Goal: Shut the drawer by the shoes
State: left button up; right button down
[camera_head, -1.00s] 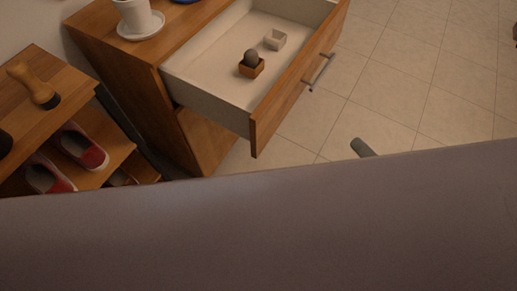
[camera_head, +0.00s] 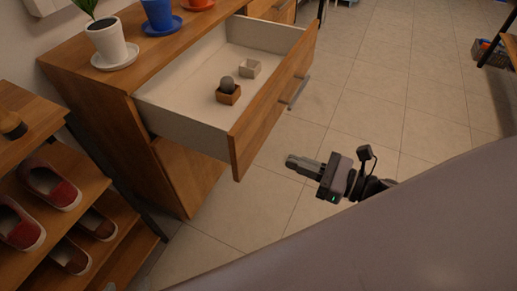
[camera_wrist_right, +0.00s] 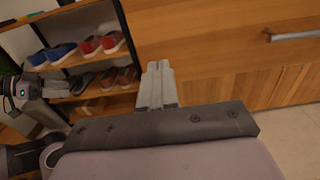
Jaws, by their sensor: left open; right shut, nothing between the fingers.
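The wooden drawer (camera_head: 272,108) beside the shoe rack is pulled well out of its cabinet. A dark ball (camera_head: 227,84) in a small brown box (camera_head: 228,95) and a pale box (camera_head: 250,69) sit inside it. Its bar handle (camera_head: 297,91) is on the front; a bar handle (camera_wrist_right: 292,35) also shows in the right wrist view. My right gripper (camera_head: 290,162) is shut and empty, in front of the drawer front and apart from it; its fingers (camera_wrist_right: 158,72) point at wood in the right wrist view. My left gripper (camera_wrist_right: 20,88) shows only at that view's left edge, before the shoe rack.
The shoe rack (camera_head: 125,187) with red shoes (camera_head: 50,183) stands left of the cabinet. A potted plant (camera_head: 106,40), a blue pot (camera_head: 160,15) and an orange pot stand on the cabinet top. The tiled floor (camera_head: 380,90) right of the drawer is clear. My purple-grey arm link hides the lower right.

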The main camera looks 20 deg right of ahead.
aim_at(247, 145)
pick_arm(q)
jog(key=shift+f, duration=0.1)
pick_arm(e)
jog(key=shift+x, duration=4.8)
jog(key=shift+a, duration=0.15)
